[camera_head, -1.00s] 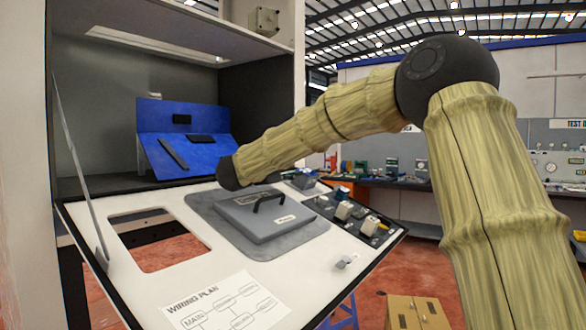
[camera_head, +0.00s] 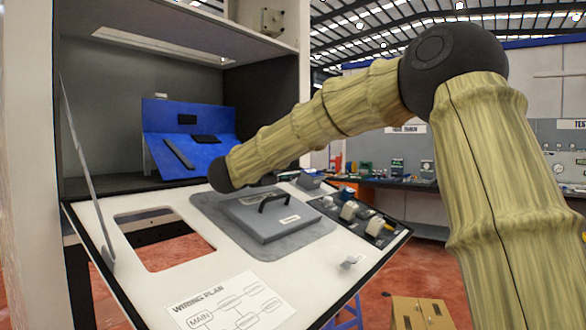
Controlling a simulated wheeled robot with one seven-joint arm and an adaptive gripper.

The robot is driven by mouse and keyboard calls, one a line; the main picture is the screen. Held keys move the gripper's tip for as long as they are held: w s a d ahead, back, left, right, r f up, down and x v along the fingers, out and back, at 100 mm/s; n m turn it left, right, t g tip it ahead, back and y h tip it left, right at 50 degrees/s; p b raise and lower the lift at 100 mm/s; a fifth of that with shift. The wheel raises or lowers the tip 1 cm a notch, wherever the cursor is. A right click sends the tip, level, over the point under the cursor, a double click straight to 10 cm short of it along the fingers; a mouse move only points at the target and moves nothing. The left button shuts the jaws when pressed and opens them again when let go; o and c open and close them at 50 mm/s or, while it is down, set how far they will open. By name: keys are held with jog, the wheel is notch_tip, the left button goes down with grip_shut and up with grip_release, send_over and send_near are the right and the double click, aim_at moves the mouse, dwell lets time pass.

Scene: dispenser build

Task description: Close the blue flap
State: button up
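The blue flap (camera_head: 194,153) is the sloped panel of a blue unit inside the grey cabinet. It leans down toward me from an upright blue back plate (camera_head: 165,113) and carries a dark bar and a small dark block. My arm reaches in from the right, and its dark wrist joint (camera_head: 219,174) is at the flap's lower right corner in the picture. Whether it touches the flap cannot be told. My gripper does not show; it seems hidden behind the wrist joint and forearm.
A tilted white panel (camera_head: 112,205) lies in front, with a rectangular cutout, a grey lid (camera_head: 268,217) with a black handle, switches (camera_head: 349,210) and a wiring plan sheet (camera_head: 228,303). A thin upright plate (camera_head: 84,165) stands at left. The cabinet's shelf is overhead.

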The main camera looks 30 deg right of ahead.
jog(key=v, duration=0.9)
dwell(0.3)
